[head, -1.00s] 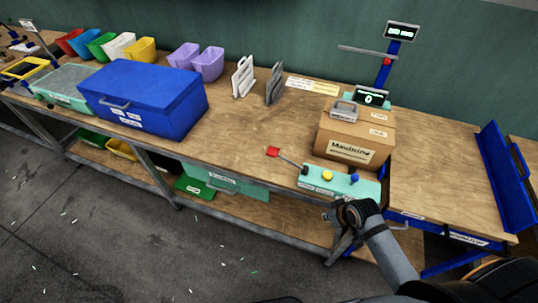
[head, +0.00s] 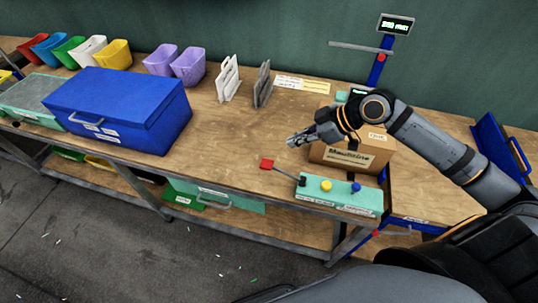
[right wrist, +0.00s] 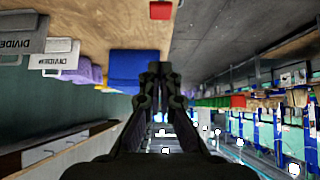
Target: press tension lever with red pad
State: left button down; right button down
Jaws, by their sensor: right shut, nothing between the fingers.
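The tension lever with its red pad (head: 267,164) sticks out to the left from the green control panel (head: 338,197) at the front edge of the bench. The red pad also shows at the top of the right wrist view (right wrist: 161,10). My right gripper (head: 293,141) is shut and empty. In the head view it appears above the bench, up and to the right of the red pad, apart from it. Its closed fingers (right wrist: 160,68) show in the right wrist view. My left gripper is not in view.
A cardboard box (head: 350,157) stands behind the panel, partly hidden by my right arm. A yellow knob (head: 326,186) and a blue knob (head: 356,187) stand on the panel. A blue toolbox (head: 120,110) is at left. Upright dividers (head: 262,86) stand behind bare bench top.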

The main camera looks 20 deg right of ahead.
send_over(263, 162)
jog(key=s+d, duration=0.2)
jog(key=f, duration=0.7)
jog(key=shift+w+a, duration=0.1)
jog(key=shift+w, duration=0.1)
notch_tip(263, 162, down, 4)
jog(key=shift+r+p, duration=0.2)
jog(key=shift+p, duration=0.4)
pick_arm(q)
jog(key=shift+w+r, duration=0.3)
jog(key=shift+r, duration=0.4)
pick_arm(e)
jog(key=shift+d+f, duration=0.2)
jog(key=shift+f, duration=0.1)
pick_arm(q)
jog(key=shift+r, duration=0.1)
